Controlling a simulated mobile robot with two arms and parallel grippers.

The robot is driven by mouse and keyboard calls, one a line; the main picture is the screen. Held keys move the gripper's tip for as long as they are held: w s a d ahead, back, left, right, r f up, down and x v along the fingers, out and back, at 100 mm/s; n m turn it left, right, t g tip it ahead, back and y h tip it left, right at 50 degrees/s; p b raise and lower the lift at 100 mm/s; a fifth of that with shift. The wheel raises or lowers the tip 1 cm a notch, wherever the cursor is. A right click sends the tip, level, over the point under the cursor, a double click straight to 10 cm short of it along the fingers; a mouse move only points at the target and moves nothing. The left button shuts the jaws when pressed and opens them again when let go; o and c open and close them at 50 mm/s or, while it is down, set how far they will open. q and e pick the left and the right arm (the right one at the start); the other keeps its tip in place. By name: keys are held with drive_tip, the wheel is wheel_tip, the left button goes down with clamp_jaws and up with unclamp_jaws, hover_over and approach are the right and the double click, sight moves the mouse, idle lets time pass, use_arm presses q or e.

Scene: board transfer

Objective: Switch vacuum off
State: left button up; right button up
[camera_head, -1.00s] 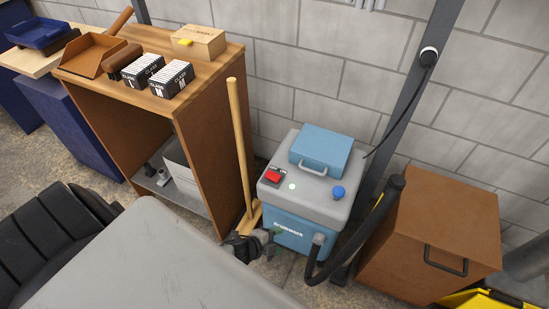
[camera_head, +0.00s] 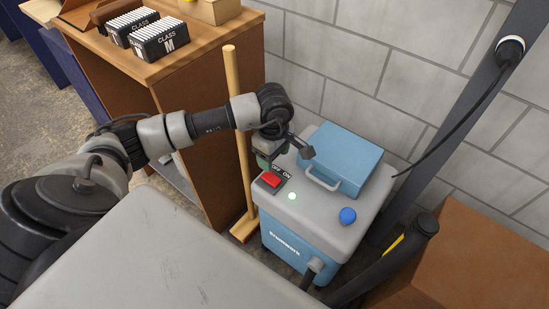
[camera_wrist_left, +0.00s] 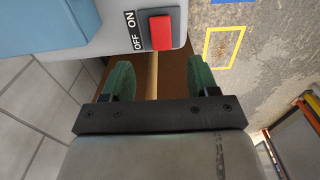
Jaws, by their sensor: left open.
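The vacuum (camera_head: 310,220) is a blue and grey box on the floor by the block wall. Its red rocker switch (camera_head: 271,180) sits on the top's front left corner beside an OFF/ON label, and a small light (camera_head: 292,196) near it glows pale green. My left gripper (camera_head: 272,162) hangs just behind the switch, above the lid's edge. In the left wrist view the red switch (camera_wrist_left: 160,33) lies ahead of the gripper (camera_wrist_left: 160,80), whose two green fingers are apart with nothing held between them. The fingers look clear of the switch. My right gripper is out of view.
A wooden broom handle (camera_head: 236,120) stands between the vacuum and a wooden cabinet (camera_head: 205,120). A blue case with a handle (camera_head: 345,160) tops the vacuum, and a blue knob (camera_head: 347,215) is at its right. A black hose (camera_head: 390,265) and a brown box (camera_head: 470,260) are at the right.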

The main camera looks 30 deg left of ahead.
sight(274, 180)
use_arm(q)
wheel_tip(274, 180, down, 10)
drive_tip(key=shift+r+b, duration=0.1)
drive_tip(key=shift+b, duration=0.6)
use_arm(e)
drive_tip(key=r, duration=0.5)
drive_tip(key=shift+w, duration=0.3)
